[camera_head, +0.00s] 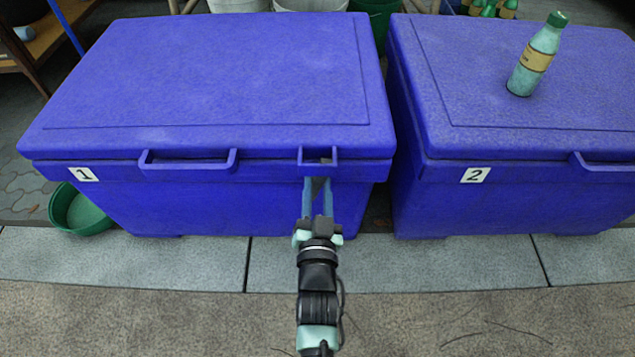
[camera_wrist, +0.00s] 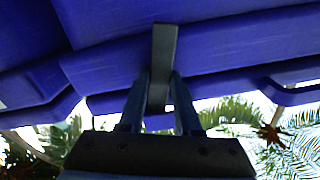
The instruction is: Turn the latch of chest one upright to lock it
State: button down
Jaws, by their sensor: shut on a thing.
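Chest one (camera_head: 215,75) is a closed blue chest with a "1" label at its front left. Its latch (camera_wrist: 164,45) is a narrow dark grey bar, running nearly straight up and down in the wrist view with a slight lean. My gripper (camera_head: 317,183) reaches the chest front from below, under the small right-hand bracket (camera_head: 318,153). In the wrist view my gripper (camera_wrist: 162,78) has its two fingers on either side of the latch, shut on it. In the head view the fingers and the lid's lip hide most of the latch.
A second blue chest (camera_head: 430,195), labelled "2", stands close on the right with a bottle (camera_head: 537,55) on its lid. A green bowl (camera_head: 85,212) lies at chest one's lower left. The paving (camera_head: 150,262) in front is clear.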

jog(key=shift+n+p, duration=0.7)
jog(key=shift+n, duration=0.9)
jog(key=c, duration=0.6)
grip_release()
jog(key=s+p, duration=0.6)
jog(key=s, duration=0.7)
